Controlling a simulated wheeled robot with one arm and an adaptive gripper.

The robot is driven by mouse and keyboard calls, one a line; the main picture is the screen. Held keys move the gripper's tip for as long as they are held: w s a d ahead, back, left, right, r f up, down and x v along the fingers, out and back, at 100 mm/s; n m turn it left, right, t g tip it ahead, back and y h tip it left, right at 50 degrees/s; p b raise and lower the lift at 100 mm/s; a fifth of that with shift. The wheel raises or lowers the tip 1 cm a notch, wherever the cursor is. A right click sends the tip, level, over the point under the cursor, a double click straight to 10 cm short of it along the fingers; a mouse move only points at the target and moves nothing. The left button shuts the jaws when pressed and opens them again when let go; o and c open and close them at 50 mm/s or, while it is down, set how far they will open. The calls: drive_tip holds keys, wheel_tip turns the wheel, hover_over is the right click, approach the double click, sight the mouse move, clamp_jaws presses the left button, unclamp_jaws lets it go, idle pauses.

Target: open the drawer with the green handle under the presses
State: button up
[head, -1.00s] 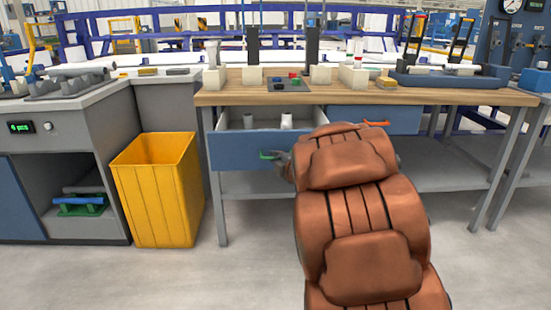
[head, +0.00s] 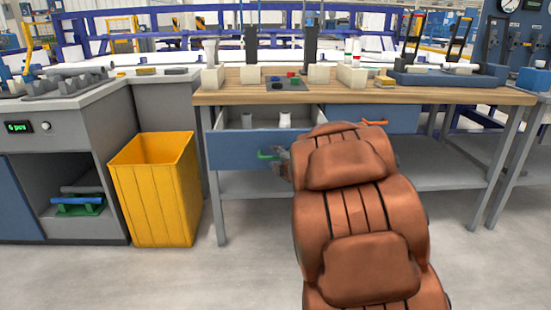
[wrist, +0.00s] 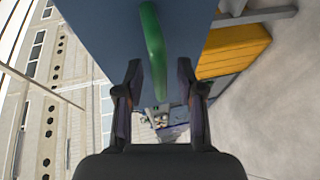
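The blue drawer (head: 232,151) with the green handle (head: 266,154) hangs under the left part of the wooden-topped bench, below the presses (head: 251,47). It is pulled out, and its inside shows. A grey cylinder (head: 247,120) and a white cylinder (head: 285,119) stand in it. My gripper (head: 277,157) is at the right end of the handle, partly hidden by my arm. In the wrist view the fingers of my gripper (wrist: 160,78) are apart, with the green handle (wrist: 153,45) between them and visible gaps on both sides.
A second blue drawer (head: 400,119) with an orange handle (head: 375,122) is to the right, partly behind my arm. A yellow bin (head: 155,195) stands left of the bench, next to a grey counter (head: 75,125). The floor in front is clear.

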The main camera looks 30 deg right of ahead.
drive_tip(key=s+a+r, duration=0.1)
drive_tip(key=s+r, duration=0.1)
drive_tip(key=s, duration=0.9)
drive_tip(key=shift+s, duration=0.3)
drive_tip(key=shift+a, duration=0.1)
drive_tip(key=s+r+m+g+h+p, duration=0.25)
drive_tip(key=r+m+p, duration=0.35)
drive_tip(key=p, duration=0.4)
drive_tip(key=s+r+m+g+h+p, duration=0.2)
drive_tip(key=s+r+m+g+p, duration=0.2)
drive_tip(key=r+p, duration=0.55)
drive_tip(key=s+a+r+m+g+y+p, duration=0.3)
drive_tip(key=s+a+r+g+p, duration=0.2)
drive_tip(key=s+a+p, duration=0.6)
drive_tip(key=s+a+r+m+g+y+p, duration=0.3)
drive_tip(key=s+a+r+g+p, duration=0.3)
drive_tip(key=s+a+p, duration=0.5)
drive_tip(key=s+r+p, duration=0.1)
drive_tip(key=s+r, duration=0.1)
drive_tip(key=s, duration=0.1)
drive_tip(key=shift+s+a, duration=0.25)
